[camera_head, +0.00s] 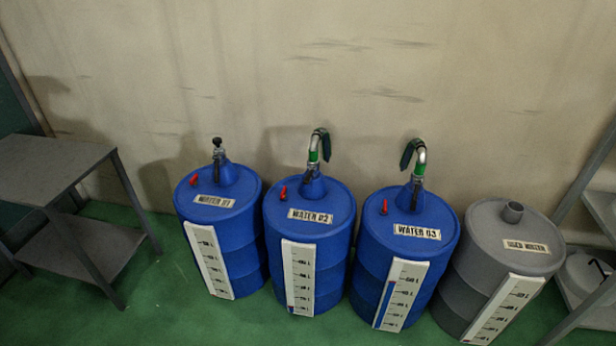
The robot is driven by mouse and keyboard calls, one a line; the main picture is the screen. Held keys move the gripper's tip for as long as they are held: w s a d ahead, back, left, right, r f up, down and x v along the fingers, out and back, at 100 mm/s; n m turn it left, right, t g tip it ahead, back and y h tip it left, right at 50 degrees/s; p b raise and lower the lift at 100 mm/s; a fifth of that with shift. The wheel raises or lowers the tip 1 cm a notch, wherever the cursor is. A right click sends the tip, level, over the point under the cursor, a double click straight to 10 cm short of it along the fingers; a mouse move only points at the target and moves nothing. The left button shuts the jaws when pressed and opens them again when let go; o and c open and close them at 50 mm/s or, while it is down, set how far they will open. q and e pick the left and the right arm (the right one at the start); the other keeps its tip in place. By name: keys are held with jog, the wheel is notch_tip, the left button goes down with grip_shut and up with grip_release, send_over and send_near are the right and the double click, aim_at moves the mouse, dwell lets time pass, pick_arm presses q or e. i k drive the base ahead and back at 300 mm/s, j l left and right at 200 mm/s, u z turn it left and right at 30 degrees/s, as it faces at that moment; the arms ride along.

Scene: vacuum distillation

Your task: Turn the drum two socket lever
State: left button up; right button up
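The drum labelled WATER 02 (306,235) is blue and stands upright, second from the left in a row of drums. Its socket (312,184) rises from the drum top, with a curved metal pipe (314,151) with a green band fitted above it. A dark, thin part, possibly the socket lever (307,176), shows against the socket, but it is too small to tell its position. A small red piece (283,192) sits on the drum top, left of the socket. Neither of my grippers is in view.
Blue drum WATER 01 (216,235) stands left, and blue WATER 03 (408,240) stands right with a similar pipe. A grey used-water drum (500,255) is at the right. A grey table (50,165) stands left, a shelf (603,210) right. Green floor (180,310) is clear in front.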

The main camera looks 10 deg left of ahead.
aim_at(307, 179)
jog(key=i+j, duration=0.9)
